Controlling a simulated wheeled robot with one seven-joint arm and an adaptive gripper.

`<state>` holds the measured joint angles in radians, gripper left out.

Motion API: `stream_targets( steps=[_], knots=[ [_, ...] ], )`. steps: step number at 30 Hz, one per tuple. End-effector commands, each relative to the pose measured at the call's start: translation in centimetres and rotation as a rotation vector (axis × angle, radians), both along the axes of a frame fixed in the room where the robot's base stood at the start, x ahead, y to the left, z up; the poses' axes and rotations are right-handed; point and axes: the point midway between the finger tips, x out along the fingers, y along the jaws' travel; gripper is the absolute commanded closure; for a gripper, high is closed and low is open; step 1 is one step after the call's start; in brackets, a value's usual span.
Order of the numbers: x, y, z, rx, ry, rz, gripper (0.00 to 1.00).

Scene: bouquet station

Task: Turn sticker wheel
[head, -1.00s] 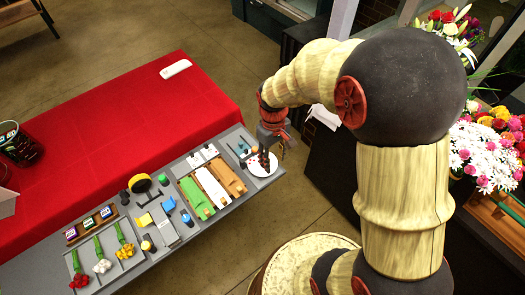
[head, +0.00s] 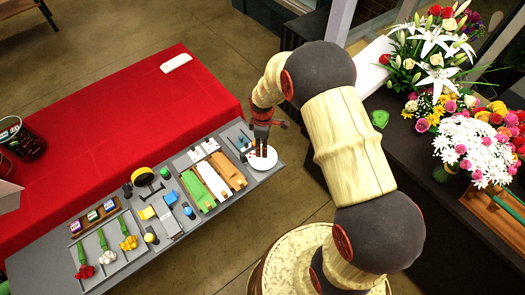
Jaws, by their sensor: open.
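A round white disc (head: 262,166), which looks like the sticker wheel, lies flat at the right end of the grey work board. My gripper (head: 259,153) points down over the disc, with its dark fingers apart. The fingers cover part of the disc's upper face. I cannot tell whether they touch it. Any stickers or marks on the disc are too small to make out.
Green, white and brown rolls (head: 212,182) lie left of the disc. Small tools (head: 241,140) lie just above it. A black and yellow tape dispenser (head: 142,177) and flower trays (head: 105,250) are farther left. Bouquets (head: 480,150) stand on the dark counter at right.

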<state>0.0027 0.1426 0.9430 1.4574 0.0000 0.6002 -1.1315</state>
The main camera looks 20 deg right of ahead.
Motion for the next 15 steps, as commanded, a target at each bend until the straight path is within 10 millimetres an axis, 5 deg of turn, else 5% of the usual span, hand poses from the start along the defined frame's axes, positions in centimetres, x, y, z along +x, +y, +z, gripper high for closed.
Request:
stream_targets(
  steps=[6,15],
  knots=[
    [0.0,0.0,-3.0,0.0,0.0,-0.001,0.59],
    [0.1,0.0,-4.1,0.0,-0.002,-0.002,0.59]
  ],
)
